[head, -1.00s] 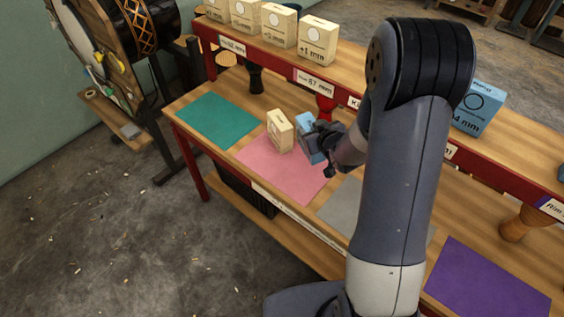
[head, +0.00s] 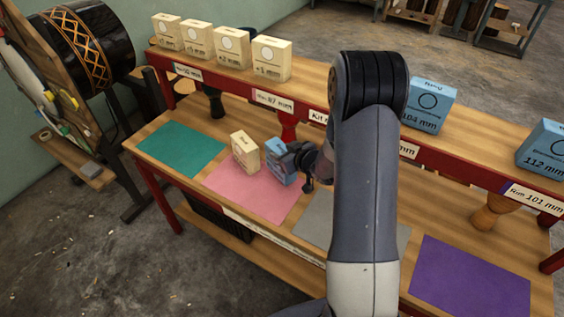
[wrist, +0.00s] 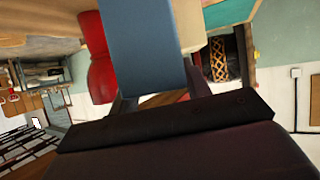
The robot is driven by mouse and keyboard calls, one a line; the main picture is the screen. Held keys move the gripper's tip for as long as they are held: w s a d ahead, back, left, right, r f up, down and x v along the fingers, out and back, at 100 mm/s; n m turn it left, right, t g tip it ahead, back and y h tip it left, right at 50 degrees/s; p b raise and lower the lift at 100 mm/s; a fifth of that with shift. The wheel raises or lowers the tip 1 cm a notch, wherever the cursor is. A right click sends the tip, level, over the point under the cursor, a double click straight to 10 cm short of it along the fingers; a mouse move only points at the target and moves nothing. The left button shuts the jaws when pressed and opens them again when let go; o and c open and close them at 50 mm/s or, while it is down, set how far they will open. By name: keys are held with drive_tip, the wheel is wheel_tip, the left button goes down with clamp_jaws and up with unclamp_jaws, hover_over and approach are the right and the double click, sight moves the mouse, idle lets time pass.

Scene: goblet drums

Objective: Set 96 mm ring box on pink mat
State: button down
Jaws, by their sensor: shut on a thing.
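A blue box (head: 277,174) is at the right back part of the pink mat (head: 250,199) in the head view; its label is hidden, so its size cannot be read. My gripper (head: 291,164) is shut on this box, coming from the right. The box also fills the upper middle of the wrist view (wrist: 145,45), between the fingers. In the head view it looks at or very near mat level; contact underneath cannot be made out. A cream box (head: 245,152) stands on the mat's back edge, just left of the blue box.
A teal mat (head: 182,149) lies left, a grey mat (head: 318,222) and a purple mat (head: 470,279) right. A raised shelf behind carries several cream boxes (head: 271,58), a blue 104 mm box (head: 428,104) and a blue 112 mm box (head: 546,146). A red goblet drum (head: 289,126) stands behind the gripper.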

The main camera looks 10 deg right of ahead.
drive_tip(key=shift+f, duration=1.9)
drive_tip(key=shift+f, duration=0.1)
drive_tip(key=c, duration=0.7)
unclamp_jaws()
drive_tip(key=v, duration=1.2)
drive_tip(key=shift+b, duration=0.45)
drive_tip(key=shift+o, duration=0.4)
drive_tip(key=shift+a, duration=0.1)
